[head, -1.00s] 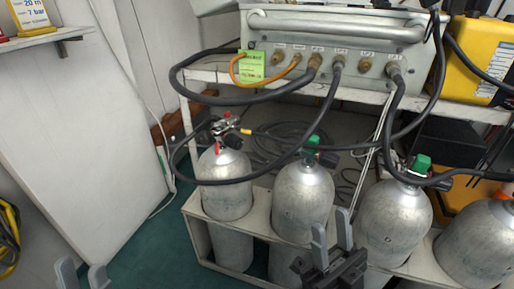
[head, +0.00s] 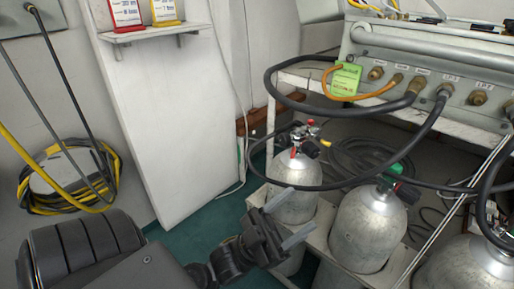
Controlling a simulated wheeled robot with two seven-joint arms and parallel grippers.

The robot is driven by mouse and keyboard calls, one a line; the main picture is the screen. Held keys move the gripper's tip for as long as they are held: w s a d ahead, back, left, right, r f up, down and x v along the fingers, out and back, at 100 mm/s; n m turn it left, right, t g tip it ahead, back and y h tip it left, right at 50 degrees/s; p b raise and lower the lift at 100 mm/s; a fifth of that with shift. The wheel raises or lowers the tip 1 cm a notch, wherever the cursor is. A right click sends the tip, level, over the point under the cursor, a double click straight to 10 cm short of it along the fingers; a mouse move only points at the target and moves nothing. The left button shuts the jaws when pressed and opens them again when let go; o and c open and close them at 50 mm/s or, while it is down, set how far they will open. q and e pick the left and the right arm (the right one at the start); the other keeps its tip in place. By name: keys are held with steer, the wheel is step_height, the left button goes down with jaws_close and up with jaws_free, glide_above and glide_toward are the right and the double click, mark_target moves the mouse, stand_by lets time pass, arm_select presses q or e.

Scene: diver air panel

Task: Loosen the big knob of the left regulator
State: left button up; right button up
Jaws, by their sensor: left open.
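The left regulator (head: 303,138) sits on top of the leftmost silver cylinder (head: 294,196). It has red parts and a dark round knob (head: 312,150) on its right side; small details are hard to make out. My left gripper (head: 290,218) is open and empty, with its two grey fingers apart. It shows in front of the lower part of the leftmost cylinder, below the regulator in the picture and apart from it. My right gripper is not in view.
A black hose (head: 262,135) loops from the panel (head: 430,75) around the regulator. A second cylinder (head: 368,228) with a green-topped valve (head: 396,170) stands to the right. The cylinders stand in a white rack (head: 318,238). Green floor (head: 190,240) is open to the left.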

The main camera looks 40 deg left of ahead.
arm_select(q)
steer(key=w+a+f+m+g+y+p, duration=0.15)
steer(key=w+a+g+y, duration=0.25)
steer(key=w+a, duration=0.4)
steer(key=n+g+y+p, duration=0.1)
steer(key=n+y+p, duration=0.1)
steer(key=y, duration=0.5)
glide_toward(281, 141)
steer(key=shift+b+x, duration=0.95)
steer(key=shift+x, duration=1.95)
steer(key=shift+w+d+r, duration=0.15)
steer(key=shift+w, duration=0.1)
steer(key=shift+p+x, duration=0.4)
steer(key=shift+x, duration=1.75)
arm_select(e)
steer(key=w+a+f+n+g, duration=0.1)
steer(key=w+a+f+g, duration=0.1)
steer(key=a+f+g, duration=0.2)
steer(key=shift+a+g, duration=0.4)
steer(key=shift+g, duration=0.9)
arm_select(q)
steer(key=shift+p, duration=0.4)
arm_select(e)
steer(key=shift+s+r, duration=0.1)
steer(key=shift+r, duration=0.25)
